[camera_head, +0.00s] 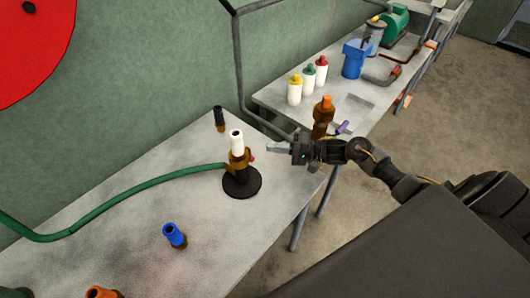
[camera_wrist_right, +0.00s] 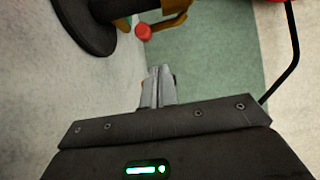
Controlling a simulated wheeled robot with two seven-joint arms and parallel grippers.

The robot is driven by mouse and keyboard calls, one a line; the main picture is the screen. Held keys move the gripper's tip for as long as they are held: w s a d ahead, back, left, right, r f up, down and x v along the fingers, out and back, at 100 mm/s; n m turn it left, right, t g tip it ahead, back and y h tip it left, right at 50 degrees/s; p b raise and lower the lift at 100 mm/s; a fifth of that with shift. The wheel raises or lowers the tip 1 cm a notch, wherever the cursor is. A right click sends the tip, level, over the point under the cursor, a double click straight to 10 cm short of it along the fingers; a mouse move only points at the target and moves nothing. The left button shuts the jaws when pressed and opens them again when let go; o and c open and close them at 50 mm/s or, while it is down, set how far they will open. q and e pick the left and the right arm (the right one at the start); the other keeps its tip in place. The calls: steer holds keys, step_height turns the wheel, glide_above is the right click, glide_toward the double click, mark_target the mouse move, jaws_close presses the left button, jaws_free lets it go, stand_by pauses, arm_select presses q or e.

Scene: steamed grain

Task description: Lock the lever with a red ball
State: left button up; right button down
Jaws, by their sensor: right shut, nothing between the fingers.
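A brass fitting (camera_head: 240,160) with a white upright top (camera_head: 237,138) stands on a round black base (camera_head: 242,186) on the near table. A small red ball (camera_head: 252,158) shows at its right side. The right wrist view shows the red ball (camera_wrist_right: 143,32) at the top, beside a brass-coloured lever piece (camera_wrist_right: 168,24) and the black base (camera_wrist_right: 82,28). My right gripper (camera_head: 270,147) is shut and empty, to the right of the fitting, with its fingertips pointing toward it. In the wrist view the closed fingertips (camera_wrist_right: 159,70) are apart from the ball. My left gripper is not in view.
A green hose (camera_head: 130,189) runs from the fitting to the left. A black-topped piece (camera_head: 219,118) stands behind it and a blue one (camera_head: 174,235) in front. A second table (camera_head: 273,97) holds bottles and a blue container (camera_head: 355,58).

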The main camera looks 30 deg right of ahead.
steer(key=b+v, duration=0.1)
steer(key=v, duration=0.8)
steer(key=shift+s, duration=0.2)
steer(key=shift+r, duration=0.1)
